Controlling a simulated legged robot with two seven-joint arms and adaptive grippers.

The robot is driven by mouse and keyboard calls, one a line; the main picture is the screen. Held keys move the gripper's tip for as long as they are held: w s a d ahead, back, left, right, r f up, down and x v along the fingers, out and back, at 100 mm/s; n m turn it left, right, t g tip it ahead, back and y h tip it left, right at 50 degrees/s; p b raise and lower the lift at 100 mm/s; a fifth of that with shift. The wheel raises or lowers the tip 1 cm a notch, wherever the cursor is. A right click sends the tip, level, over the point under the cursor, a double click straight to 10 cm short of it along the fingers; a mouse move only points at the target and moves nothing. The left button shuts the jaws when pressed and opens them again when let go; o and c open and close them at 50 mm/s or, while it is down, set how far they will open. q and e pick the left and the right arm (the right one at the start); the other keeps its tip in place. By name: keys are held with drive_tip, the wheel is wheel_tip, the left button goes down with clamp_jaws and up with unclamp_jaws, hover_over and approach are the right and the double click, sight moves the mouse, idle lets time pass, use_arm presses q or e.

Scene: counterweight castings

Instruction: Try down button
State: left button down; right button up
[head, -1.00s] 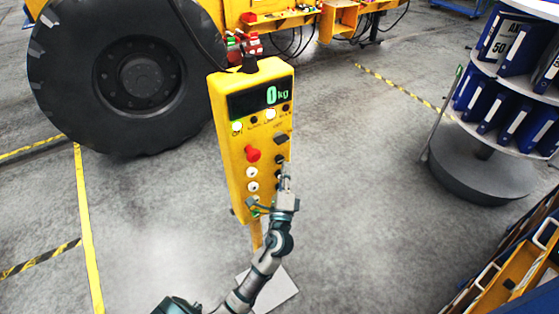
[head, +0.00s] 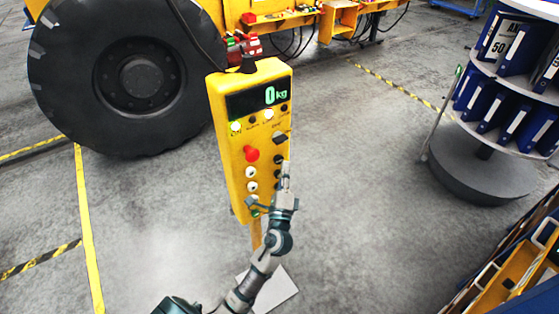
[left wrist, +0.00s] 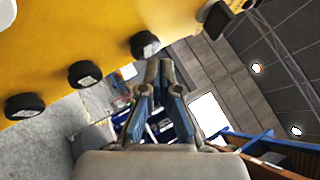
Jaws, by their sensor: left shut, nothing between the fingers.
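A yellow control box (head: 236,150) stands on a post in the middle of the head view. Its display (head: 258,99) reads 0 kg, with small lamps below it. A red knob (head: 251,154) and white buttons (head: 250,172) run down its left side, black buttons (head: 279,159) down its right. My left gripper (head: 286,165) is shut and empty, in front of the black button column, hiding part of it. In the left wrist view, its fingertips (left wrist: 160,66) are close beside a black button (left wrist: 144,44); contact cannot be told. Button labels are not readable. My right gripper is not in view.
A yellow vehicle with a large black wheel (head: 140,83) stands behind on the left. A round rack of blue binders (head: 480,105) is on the right, with yellow shelving (head: 515,270) at lower right. The grey floor between is clear.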

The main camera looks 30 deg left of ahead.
use_arm(q)
drive_tip(key=shift+w+a+r, duration=0.1)
drive_tip(key=shift+w+a, duration=0.2)
drive_tip(key=shift+a, duration=0.25)
idle(0.9)
idle(3.4)
drive_tip(key=shift+s+d, duration=0.4)
drive_tip(key=shift+d, duration=0.35)
drive_tip(key=shift+s+d+b, duration=0.15)
drive_tip(key=shift+s+d, duration=0.15)
drive_tip(key=shift+d, duration=0.5)
drive_tip(key=shift+s+d+b, duration=0.15)
drive_tip(key=shift+s+d, duration=0.2)
drive_tip(key=shift+d, duration=0.4)
drive_tip(key=shift+s+d+b, duration=0.15)
drive_tip(key=shift+s+d, duration=0.15)
drive_tip(key=shift+d, duration=0.5)
